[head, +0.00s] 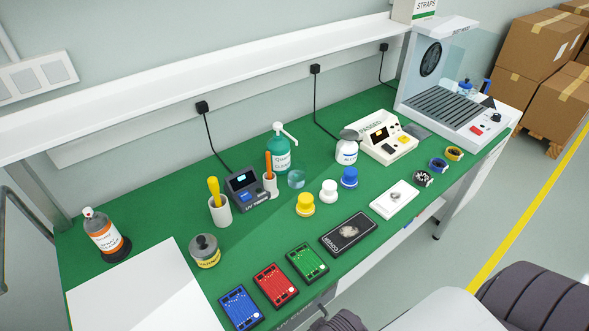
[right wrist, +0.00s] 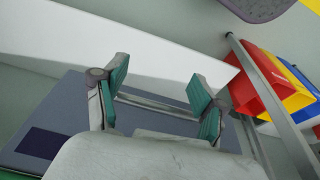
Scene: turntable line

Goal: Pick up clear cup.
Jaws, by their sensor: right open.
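The clear cup (head: 296,179) is a small, see-through, bluish-green rounded thing in the head view. It stands on the green mat (head: 150,205) near the middle, right of the orange-handled tool in a white holder and behind the yellow-capped jar. My right gripper (right wrist: 160,88) shows in the right wrist view with its two teal-padded fingers spread apart and nothing between them. It is away from the cup, which does not show in that view. My left gripper is not in view.
Near the cup stand a green pump bottle (head: 281,147), a yellow jar (head: 305,204), a white jar (head: 329,191), a blue jar (head: 349,177) and a dark display device (head: 244,188). A shelf (head: 200,85) runs behind. Coloured bins (right wrist: 265,85) show beside the right gripper.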

